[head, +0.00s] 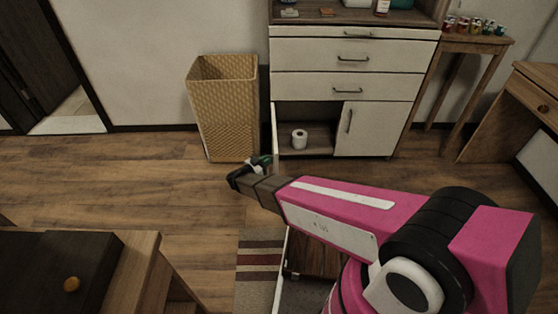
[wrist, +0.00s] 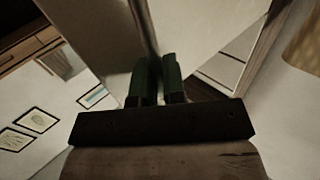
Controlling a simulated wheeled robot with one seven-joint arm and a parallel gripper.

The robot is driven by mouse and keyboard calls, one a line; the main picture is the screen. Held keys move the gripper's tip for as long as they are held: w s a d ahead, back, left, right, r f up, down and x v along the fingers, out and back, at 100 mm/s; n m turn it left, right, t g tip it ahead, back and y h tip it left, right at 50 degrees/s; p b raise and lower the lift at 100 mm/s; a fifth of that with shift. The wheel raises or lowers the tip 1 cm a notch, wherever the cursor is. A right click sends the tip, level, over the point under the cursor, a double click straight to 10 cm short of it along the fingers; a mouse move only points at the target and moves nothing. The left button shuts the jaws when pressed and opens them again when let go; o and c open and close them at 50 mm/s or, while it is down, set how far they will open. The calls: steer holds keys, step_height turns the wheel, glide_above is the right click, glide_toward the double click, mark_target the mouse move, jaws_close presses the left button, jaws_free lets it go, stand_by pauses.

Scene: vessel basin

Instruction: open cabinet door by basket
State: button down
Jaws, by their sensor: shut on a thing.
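The white cabinet (head: 340,86) stands against the back wall. Its lower left door (head: 274,128), on the side by the basket, stands open and shows nearly edge-on, swung out towards me. The woven basket (head: 222,112) stands just left of it. My gripper (head: 263,161) is at the free end of this door, low in front of the basket. In the wrist view, the green fingers (wrist: 158,78) are close together at the door panel. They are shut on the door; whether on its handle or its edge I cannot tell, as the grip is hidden.
A toilet roll (head: 299,139) stands inside the opened compartment. The right lower door (head: 372,128) is closed, as are the drawers above. A side table (head: 478,44) with small jars stands at right. A striped rug (head: 260,258) lies below my arm.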

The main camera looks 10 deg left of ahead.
steer(key=shift+s+a, duration=0.1)
steer(key=shift+a, duration=2.7)
steer(key=c, duration=1.2)
jaws_free()
steer(key=v, duration=1)
steer(key=shift+s+a, duration=0.2)
steer(key=shift+s, duration=0.1)
